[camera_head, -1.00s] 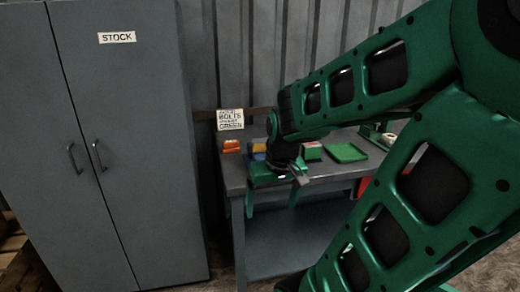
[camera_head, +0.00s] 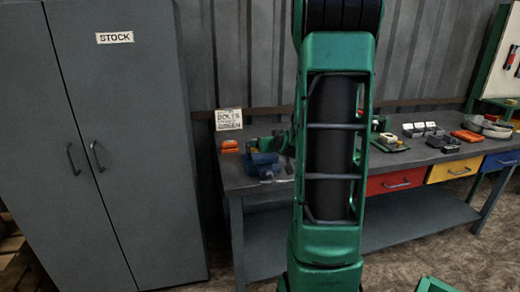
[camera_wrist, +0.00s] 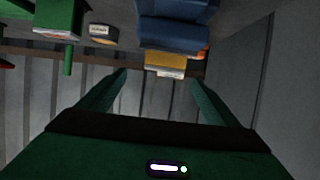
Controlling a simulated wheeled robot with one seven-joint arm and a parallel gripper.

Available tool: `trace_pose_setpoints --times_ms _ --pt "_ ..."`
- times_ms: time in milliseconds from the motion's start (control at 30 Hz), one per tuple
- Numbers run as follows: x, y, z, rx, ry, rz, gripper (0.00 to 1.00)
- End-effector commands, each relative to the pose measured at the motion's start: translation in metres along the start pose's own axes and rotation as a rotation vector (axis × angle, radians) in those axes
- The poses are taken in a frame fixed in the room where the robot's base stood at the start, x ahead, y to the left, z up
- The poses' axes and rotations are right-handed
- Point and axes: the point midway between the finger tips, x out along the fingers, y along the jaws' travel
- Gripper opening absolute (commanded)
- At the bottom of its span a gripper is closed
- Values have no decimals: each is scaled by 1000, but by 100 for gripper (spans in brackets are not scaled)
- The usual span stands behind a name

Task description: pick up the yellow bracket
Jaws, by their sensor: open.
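A yellow piece (camera_wrist: 165,60), which looks like the yellow bracket, shows in the wrist view against a blue block-shaped fixture (camera_wrist: 172,32). Its full shape is hidden. My gripper (camera_wrist: 159,75) is open, its two green fingers apart, with the yellow piece ahead near the gap between them. Nothing is seen held. In the head view the blue fixture (camera_head: 264,159) sits at the left end of the bench. My arm and green parts near it cover the area, and I cannot make out the yellow piece there.
The grey bench (camera_head: 410,157) carries an orange item (camera_head: 230,146) at left and several small parts at right. A sign (camera_head: 229,119) stands at the back by the wall. A grey stock cabinet (camera_head: 110,150) is on the left. A green object (camera_wrist: 58,18) shows in the wrist view.

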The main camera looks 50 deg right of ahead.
Motion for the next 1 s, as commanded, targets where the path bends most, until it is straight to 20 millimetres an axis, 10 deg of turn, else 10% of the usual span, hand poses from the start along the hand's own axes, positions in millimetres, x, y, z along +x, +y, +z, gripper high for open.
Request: trace_pose_setpoints --times_ms 1000 --pt "89 -9 0 0 -2 -1 84"
